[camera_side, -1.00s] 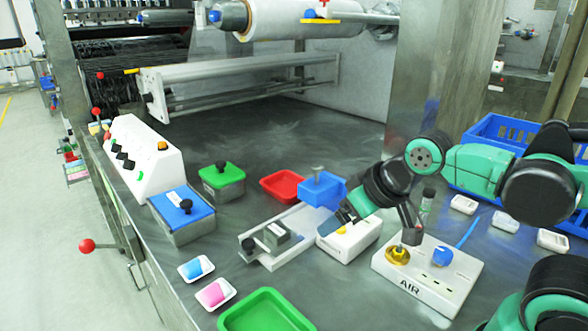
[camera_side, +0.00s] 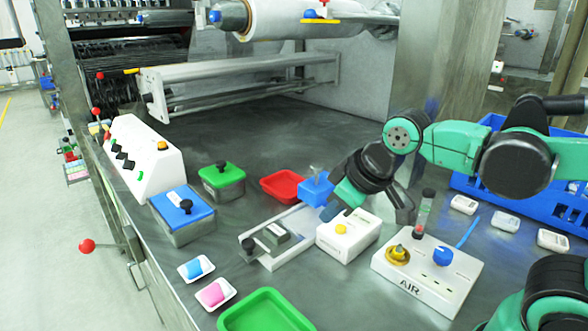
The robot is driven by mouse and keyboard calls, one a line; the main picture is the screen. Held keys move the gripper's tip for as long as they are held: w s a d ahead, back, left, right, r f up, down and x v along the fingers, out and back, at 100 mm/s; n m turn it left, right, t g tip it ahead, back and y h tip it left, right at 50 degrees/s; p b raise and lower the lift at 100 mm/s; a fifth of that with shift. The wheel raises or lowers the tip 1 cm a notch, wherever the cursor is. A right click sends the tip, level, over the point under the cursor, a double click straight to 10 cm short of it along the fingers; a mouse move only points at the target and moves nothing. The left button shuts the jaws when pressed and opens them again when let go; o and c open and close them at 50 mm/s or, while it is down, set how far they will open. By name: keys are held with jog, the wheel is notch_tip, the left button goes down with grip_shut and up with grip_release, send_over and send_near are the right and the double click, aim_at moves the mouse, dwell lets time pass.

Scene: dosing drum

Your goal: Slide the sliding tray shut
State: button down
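A white flat unit (camera_side: 292,248) lies left of my gripper. A grey block (camera_side: 275,238) sits on it and a black knob (camera_side: 248,245) stands at its near left end. I take this for the sliding tray, but how far it is open is unclear. A blue block (camera_side: 316,188) with a grey handle on top stands at its far end. My gripper (camera_side: 366,211) hangs above a white box with a yellow button (camera_side: 340,236), to the right of the tray and apart from the knob. Its fingertips are hard to make out, and I see nothing held.
Blue-lidded (camera_side: 182,208) and green-lidded (camera_side: 222,178) boxes stand left of the tray. A red tray (camera_side: 283,186) lies behind. Small blue-item (camera_side: 196,268) and pink-item (camera_side: 213,293) dishes and a green tray (camera_side: 262,312) lie in front. The AIR box (camera_side: 425,275) stands right.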

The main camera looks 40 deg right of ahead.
jog(key=w+a+f+n+g+h, duration=0.1)
jog(key=w+a+n+g+h, duration=0.1)
jog(key=w+a+n, duration=0.6)
jog(key=w+a+f+n+g+h, duration=0.1)
jog(key=w+a+n+g, duration=0.15)
jog(key=a+n, duration=0.75)
jog(key=d+f+n, duration=0.1)
jog(key=d+f, duration=0.1)
jog(key=f, duration=0.1)
jog(key=d+f, duration=0.2)
jog(key=w+d+f+n, duration=0.1)
jog(key=d+f, duration=0.1)
jog(key=f, duration=0.1)
jog(key=shift+w+f+n, duration=0.1)
jog(key=shift+f+n, duration=0.2)
jog(key=shift+f, duration=0.05)
jog(key=shift+w+d, duration=0.3)
jog(key=shift+d, duration=0.3)
jog(key=shift+w+d, duration=0.25)
jog(key=shift+d, duration=0.3)
jog(key=shift+w+d+f, duration=0.15)
jog(key=shift+w+d, duration=0.15)
jog(key=shift+d, duration=0.2)
send_near(294, 229)
jog(key=x, duration=0.5)
jog(key=shift+w+f, duration=0.1)
jog(key=shift+f, duration=0.1)
